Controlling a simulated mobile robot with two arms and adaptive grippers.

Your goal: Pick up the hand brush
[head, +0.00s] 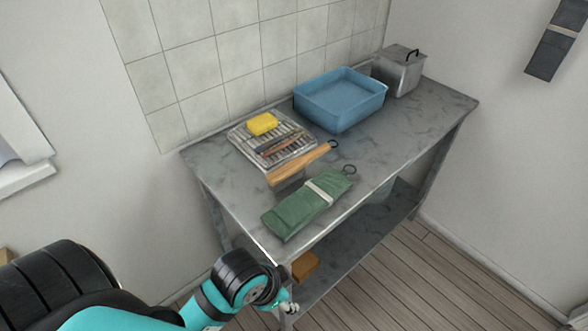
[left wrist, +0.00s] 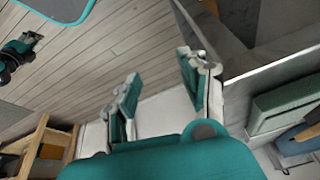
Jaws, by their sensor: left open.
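What looks like the hand brush (head: 300,164) has a long wooden handle with a dark ring at its far end. It lies on the grey worktop between a wire rack and a folded green cloth roll (head: 305,205). My left gripper (head: 288,303) is low in front of the table's near corner, below the worktop and apart from the brush. In the left wrist view my left gripper (left wrist: 158,68) has its two fingers spread, with nothing between them. My right gripper is not in view.
On the grey table (head: 225,180) are the rack (head: 240,139) with a yellow sponge (head: 262,124), a blue basin (head: 340,97) and a metal canister (head: 400,72). A brown block (head: 305,266) sits on the lower shelf. Tiled wall stands behind.

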